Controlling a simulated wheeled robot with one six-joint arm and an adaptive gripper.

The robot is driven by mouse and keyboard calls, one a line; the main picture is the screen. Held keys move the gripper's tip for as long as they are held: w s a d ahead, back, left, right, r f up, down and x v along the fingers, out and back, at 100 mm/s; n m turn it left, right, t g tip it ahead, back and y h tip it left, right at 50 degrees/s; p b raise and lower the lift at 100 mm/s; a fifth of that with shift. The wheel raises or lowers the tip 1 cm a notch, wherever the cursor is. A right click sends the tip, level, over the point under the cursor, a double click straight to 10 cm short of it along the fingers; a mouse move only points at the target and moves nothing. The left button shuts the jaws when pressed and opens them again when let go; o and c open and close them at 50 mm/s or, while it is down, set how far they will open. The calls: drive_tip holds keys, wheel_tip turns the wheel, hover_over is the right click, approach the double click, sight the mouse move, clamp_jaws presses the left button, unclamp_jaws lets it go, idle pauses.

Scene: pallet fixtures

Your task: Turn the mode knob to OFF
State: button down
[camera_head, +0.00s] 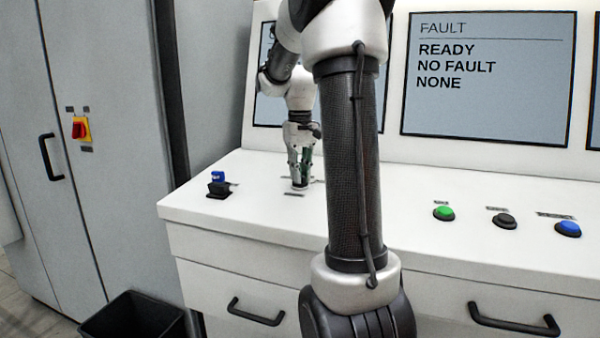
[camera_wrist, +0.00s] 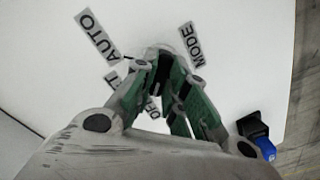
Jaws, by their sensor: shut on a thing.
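My gripper (camera_head: 300,170) points down at the white console top, left of my arm's column, with its fingers closed around the mode knob. The wrist view also shows the gripper (camera_wrist: 170,78), its green-lined fingers close together. The mode knob (camera_wrist: 157,50) is mostly hidden; only a pale rounded part shows at the fingertips. Around it are the labels MODE (camera_wrist: 192,45), AUTO (camera_wrist: 97,33) and OFF (camera_wrist: 152,106), the last partly covered by a finger. Another label, ending in T, is mostly covered at left. The knob's pointing direction cannot be seen.
A black block with a blue top (camera_head: 218,186) stands left of my gripper. Green (camera_head: 443,213), black (camera_head: 504,221) and blue (camera_head: 568,228) buttons are at right. A screen (camera_head: 488,80) reads FAULT, READY, NO FAULT, NONE. A cabinet with a red switch (camera_head: 79,130) stands at left.

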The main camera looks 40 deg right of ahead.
drive_tip(key=c, duration=1.4)
unclamp_jaws()
drive_tip(key=shift+c, duration=0.2)
drive_tip(key=shift+r, duration=0.1)
wheel_tip(320, 180, up, 12)
